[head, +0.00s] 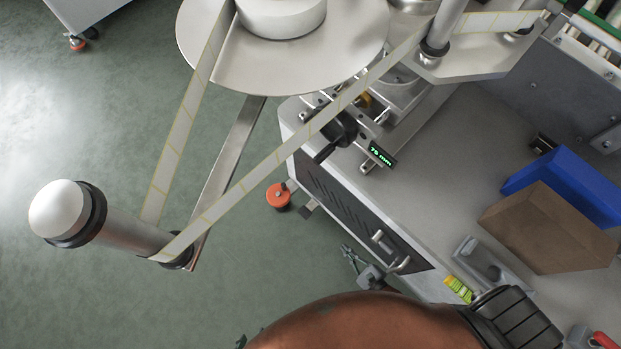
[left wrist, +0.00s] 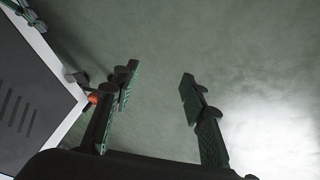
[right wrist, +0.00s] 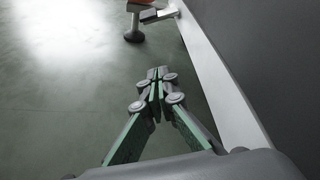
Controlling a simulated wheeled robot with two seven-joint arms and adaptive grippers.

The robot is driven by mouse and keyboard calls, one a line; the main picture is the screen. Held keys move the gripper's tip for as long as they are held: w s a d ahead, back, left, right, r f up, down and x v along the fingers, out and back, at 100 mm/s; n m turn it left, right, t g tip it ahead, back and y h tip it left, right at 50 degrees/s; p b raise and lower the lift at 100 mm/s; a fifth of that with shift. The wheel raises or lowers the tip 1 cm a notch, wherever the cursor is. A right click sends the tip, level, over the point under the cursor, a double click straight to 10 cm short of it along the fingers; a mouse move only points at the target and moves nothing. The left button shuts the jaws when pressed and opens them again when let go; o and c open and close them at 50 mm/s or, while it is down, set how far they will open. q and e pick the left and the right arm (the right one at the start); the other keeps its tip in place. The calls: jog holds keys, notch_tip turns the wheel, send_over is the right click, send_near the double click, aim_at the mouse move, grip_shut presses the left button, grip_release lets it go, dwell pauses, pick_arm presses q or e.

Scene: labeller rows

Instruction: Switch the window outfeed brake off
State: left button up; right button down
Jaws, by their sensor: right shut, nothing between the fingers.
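I cannot identify the window outfeed brake or its switch in any view. The labelling machine (head: 440,150) stands at the right in the head view, with web, reel and a green display (head: 381,155). My right gripper (head: 346,252) is beside the cabinet's front, low over the floor. In the right wrist view its fingers (right wrist: 155,78) are shut and empty, with the cabinet side to their right. My left gripper (left wrist: 158,85) is open and empty in the left wrist view, over floor, with the cabinet at its left. At most a tip of it shows at the head view's bottom edge.
A blue bin (head: 570,185) and a brown box (head: 550,228) stand on the machine top. A metal handle (head: 390,252) juts from the cabinet front. A roller post (head: 110,222) carries the web out left over free floor. An orange foot (head: 279,196) stands below.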

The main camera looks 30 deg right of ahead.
aim_at(309, 209)
jog(key=shift+w, duration=0.1)
jog(key=b+x, duration=0.6)
jog(key=x, duration=1.3)
jog(key=shift+w+d+f, duration=0.1)
jog(key=shift+w, duration=0.1)
pick_arm(q)
notch_tip(309, 209, down, 7)
jog(key=a+t+p, duration=0.1)
jog(key=t, duration=0.2)
jog(key=shift+w+m, duration=0.3)
jog(key=shift+w, duration=0.1)
pick_arm(e)
jog(key=r, duration=0.1)
jog(key=a+r, duration=0.1)
jog(key=r, duration=0.2)
jog(key=shift+a, duration=0.35)
pick_arm(q)
jog(key=shift+r, duration=0.1)
pick_arm(e)
jog(key=shift+s+d, duration=0.1)
